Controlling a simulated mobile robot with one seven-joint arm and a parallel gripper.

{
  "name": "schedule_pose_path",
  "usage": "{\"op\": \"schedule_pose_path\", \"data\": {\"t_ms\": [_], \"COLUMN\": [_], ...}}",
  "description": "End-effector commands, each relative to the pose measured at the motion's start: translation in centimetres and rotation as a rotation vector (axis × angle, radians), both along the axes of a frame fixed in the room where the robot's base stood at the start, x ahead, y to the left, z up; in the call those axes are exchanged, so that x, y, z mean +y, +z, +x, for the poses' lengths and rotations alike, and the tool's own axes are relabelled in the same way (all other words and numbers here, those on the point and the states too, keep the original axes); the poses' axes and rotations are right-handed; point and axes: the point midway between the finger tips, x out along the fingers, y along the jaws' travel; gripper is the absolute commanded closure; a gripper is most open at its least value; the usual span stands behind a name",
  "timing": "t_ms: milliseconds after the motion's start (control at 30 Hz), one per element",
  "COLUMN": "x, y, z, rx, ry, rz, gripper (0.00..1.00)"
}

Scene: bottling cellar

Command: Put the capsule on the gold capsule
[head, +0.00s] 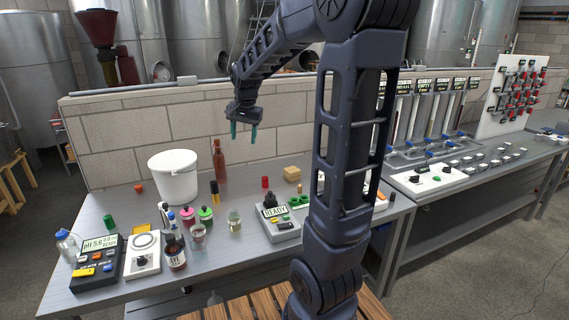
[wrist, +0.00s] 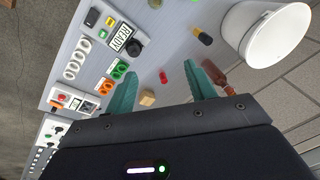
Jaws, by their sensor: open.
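A slim upright piece, black above and gold below (head: 214,192), stands on the bench right of the white bucket. I take its lower part for the gold capsule; I cannot tell if the black part is separate. It also shows in the wrist view (wrist: 202,36). A red capsule (head: 265,182) stands to its right, also in the wrist view (wrist: 163,77). A green capsule (head: 108,221) and an orange-red one (head: 139,189) are further left. My gripper (head: 243,132) is open and empty, high above the back of the bench. Its teal fingers also show in the wrist view (wrist: 164,76).
A white bucket (head: 173,184) and a reddish-brown bottle (head: 219,162) stand at the back. A wooden block (head: 292,174) and a device marked READY (head: 277,224) are right. Bottles, a glass beaker (head: 234,221) and meters crowd the front left. A block wall (head: 140,133) runs behind.

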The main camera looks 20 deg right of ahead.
Motion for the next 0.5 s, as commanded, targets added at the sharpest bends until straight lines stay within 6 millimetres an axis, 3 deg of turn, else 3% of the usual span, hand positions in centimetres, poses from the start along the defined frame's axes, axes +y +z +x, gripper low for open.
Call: {"op": "schedule_pose_path", "data": {"t_ms": [200,500], "x": [-1.7,-3.4], "y": [1.9,2.2], "z": [-6.6,-15.2], "rx": [-0.061,-0.135], "ry": [0.135,0.320], "rz": [-0.034,-0.102], "gripper": [0.45,0.45]}}
